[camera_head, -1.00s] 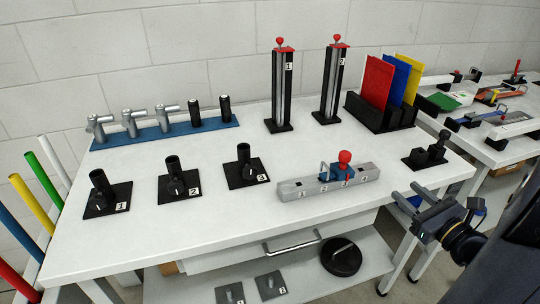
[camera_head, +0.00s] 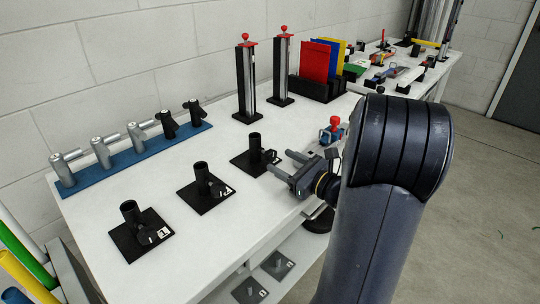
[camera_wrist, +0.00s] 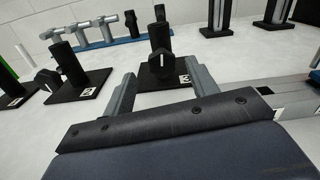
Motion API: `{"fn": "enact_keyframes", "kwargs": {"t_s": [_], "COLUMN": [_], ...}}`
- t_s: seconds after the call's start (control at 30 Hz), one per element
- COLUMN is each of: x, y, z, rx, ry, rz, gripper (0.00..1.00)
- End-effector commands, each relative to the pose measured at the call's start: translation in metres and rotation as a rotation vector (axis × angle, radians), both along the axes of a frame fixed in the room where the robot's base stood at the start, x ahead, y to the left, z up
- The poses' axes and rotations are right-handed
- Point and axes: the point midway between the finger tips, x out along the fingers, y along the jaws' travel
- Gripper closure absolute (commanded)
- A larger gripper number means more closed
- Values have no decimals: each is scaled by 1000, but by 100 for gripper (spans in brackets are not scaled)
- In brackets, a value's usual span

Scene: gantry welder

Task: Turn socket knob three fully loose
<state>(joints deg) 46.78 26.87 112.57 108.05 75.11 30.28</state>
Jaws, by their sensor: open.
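Socket three is a black upright tube (camera_head: 255,143) on a square black base plate marked 3, near the middle of the white table. Its black knob (camera_head: 271,156) faces my gripper. In the wrist view the knob (camera_wrist: 161,64) shows a pale line standing about upright, and the label 3 (camera_wrist: 184,78) lies just below right. My gripper (camera_head: 279,161) is open, its fingers pointing at the knob. In the wrist view the knob appears between the fingertips (camera_wrist: 163,72), with a gap on both sides. I cannot tell whether the tips reach around it.
Socket two (camera_head: 201,173) and socket one (camera_head: 130,215) stand to the left of socket three. A grey block with a red-topped blue clamp (camera_head: 333,130) is close to the right of my gripper. A blue rail (camera_head: 140,155) with several handled pegs lies behind.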

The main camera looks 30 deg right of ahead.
Motion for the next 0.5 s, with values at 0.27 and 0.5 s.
{"fn": "enact_keyframes", "kwargs": {"t_s": [0.27,0.5], "x": [40,51], "y": [15,19], "z": [0,0], "rx": [0,0], "ry": [-1,-1], "rz": [3,0], "gripper": [45,45]}}
